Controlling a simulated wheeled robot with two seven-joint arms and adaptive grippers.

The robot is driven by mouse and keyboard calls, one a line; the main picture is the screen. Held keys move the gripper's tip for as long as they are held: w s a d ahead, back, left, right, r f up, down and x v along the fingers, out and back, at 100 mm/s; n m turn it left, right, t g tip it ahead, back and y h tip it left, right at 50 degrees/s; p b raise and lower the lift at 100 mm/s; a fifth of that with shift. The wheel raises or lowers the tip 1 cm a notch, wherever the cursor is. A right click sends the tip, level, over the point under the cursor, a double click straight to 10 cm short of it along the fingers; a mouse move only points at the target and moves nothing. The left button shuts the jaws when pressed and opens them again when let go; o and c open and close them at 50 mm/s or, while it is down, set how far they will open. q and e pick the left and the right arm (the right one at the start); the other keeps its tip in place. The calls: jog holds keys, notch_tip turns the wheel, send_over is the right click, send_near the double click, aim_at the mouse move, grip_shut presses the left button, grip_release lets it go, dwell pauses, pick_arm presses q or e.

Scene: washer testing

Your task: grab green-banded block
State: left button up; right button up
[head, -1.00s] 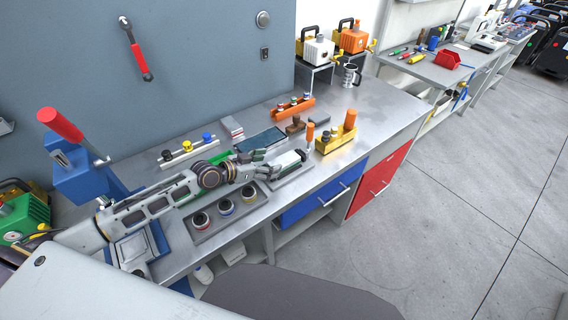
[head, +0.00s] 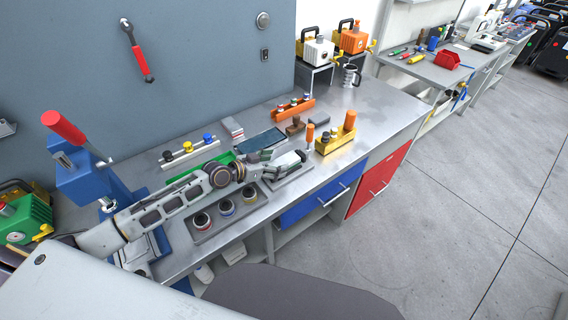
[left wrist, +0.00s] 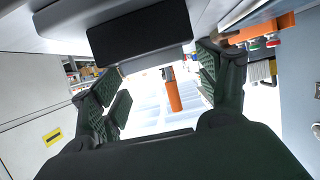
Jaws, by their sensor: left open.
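My left gripper (head: 290,158) reaches in from the left, low over the bench beside the grey tray at the bench's front edge. In the left wrist view its two dark padded fingers (left wrist: 165,88) stand wide apart with nothing held between them. My right gripper is not in view.
An orange-handled tool (head: 310,136) and a yellow holder (head: 338,141) stand just right of the gripper. A tray of ringed cups (head: 228,228) lies in front of the arm, a green tray (head: 186,177) behind it.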

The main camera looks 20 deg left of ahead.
aim_at(280, 162)
pick_arm(q)
jog(key=shift+x, duration=1.25)
jog(key=shift+c, duration=0.3)
jog(key=shift+r, duration=0.1)
jog(key=c, duration=1.6)
jog(key=shift+r, duration=0.15)
jog(key=shift+r, duration=4.9)
